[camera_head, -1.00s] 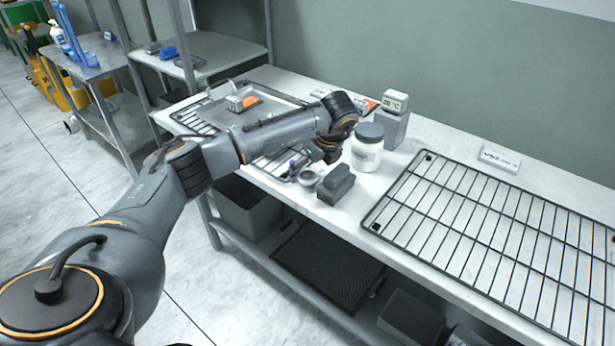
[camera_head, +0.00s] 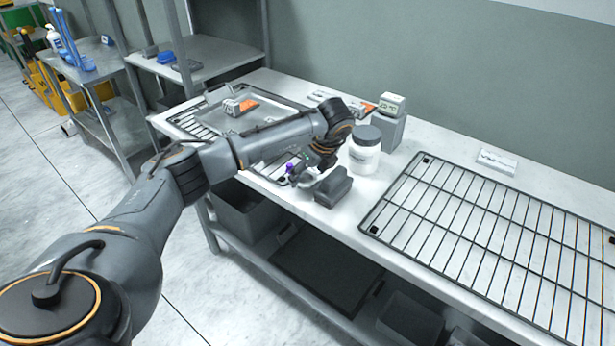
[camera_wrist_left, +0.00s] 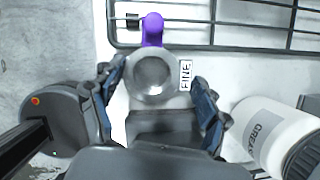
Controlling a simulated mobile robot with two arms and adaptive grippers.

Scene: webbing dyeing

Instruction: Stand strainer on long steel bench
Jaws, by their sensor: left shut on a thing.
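The strainer (camera_wrist_left: 153,75) is a small round grey cup with a purple tab and a white "FINE" label, seen from above in the left wrist view. In the head view its purple tab (camera_head: 291,167) shows at the near edge of the long steel bench (camera_head: 400,168). My left gripper (camera_head: 312,172) is shut on the strainer, with a finger on each side of it in the wrist view (camera_wrist_left: 157,100). Whether the strainer touches the bench top is unclear. My right gripper is not in view.
A dark grey block (camera_head: 333,187) and a white jar with a grey lid (camera_head: 364,155) stand close to the gripper. A wire rack (camera_head: 500,235) covers the bench's right part. A tray (camera_head: 270,108) sits at the left end. A thermometer box (camera_head: 391,104) stands behind.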

